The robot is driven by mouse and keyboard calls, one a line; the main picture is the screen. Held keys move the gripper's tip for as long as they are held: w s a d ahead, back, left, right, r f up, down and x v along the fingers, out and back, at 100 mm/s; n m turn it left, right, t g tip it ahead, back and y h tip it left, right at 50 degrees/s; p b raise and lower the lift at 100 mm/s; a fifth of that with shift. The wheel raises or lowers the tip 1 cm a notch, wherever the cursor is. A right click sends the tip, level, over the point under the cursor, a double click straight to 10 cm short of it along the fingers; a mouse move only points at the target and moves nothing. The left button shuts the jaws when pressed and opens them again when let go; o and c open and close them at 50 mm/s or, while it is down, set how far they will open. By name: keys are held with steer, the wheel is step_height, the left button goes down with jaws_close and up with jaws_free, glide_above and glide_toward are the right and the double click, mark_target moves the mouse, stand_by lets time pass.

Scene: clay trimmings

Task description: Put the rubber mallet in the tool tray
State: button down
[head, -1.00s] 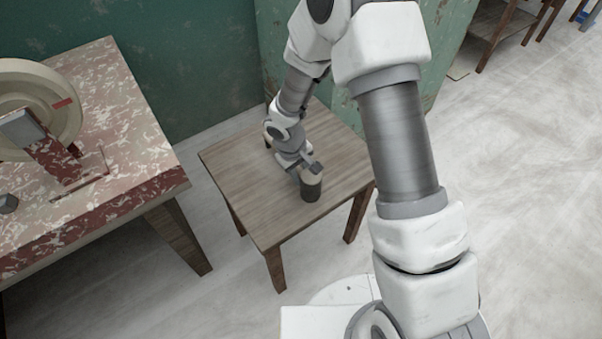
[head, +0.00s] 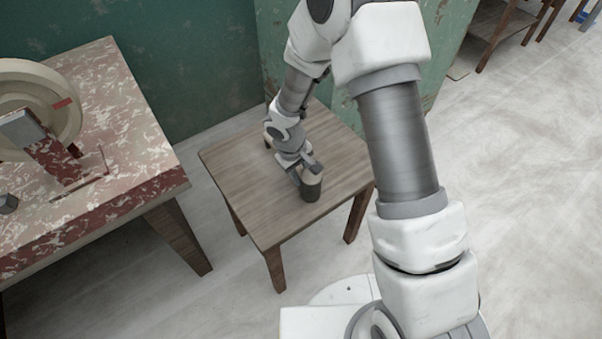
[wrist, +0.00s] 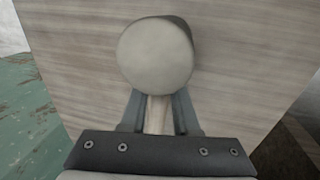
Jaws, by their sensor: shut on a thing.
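The rubber mallet (head: 311,189) is on the small wooden table, its dark cylindrical head on end with a pale round face up. In the wrist view the mallet's pale face (wrist: 155,57) fills the upper middle, and its light handle runs back between my fingers. My gripper (wrist: 158,103) is shut on that handle, close behind the head. In the head view my gripper (head: 305,171) is at the far side of the mallet head, and the handle is hidden. I cannot tell whether the head touches the tabletop. I cannot make out a tool tray in any view.
The small wooden table (head: 235,165) is otherwise bare. On the left a worn red-and-white table (head: 120,150) bears a large pale wheel (head: 67,105) and a small dark object (head: 8,204). A green wall is behind. Open floor (head: 520,200) lies to the right.

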steer(key=shift+r, duration=0.15)
stand_by(0.3)
step_height(320, 180, up, 4)
steer(key=shift+r+p, duration=0.2)
steer(key=shift+p, duration=0.9)
steer(key=s+d+r+p, duration=0.3)
steer(key=s+d+r, duration=0.3)
steer(key=s+d, duration=0.25)
steer(key=w+d+r+m+g, duration=0.1)
steer(key=w+d+r+m, duration=0.15)
steer(key=w+r, duration=0.3)
steer(key=w+d+r+m, duration=0.2)
steer(key=w+r+m, duration=0.2)
steer(key=r, duration=0.2)
step_height(320, 180, up, 10)
steer(key=s+p, duration=0.1)
steer(key=p, duration=1.6)
steer(key=shift+s+a+r, duration=0.15)
steer(key=shift+s, duration=0.05)
steer(key=shift+a, duration=0.15)
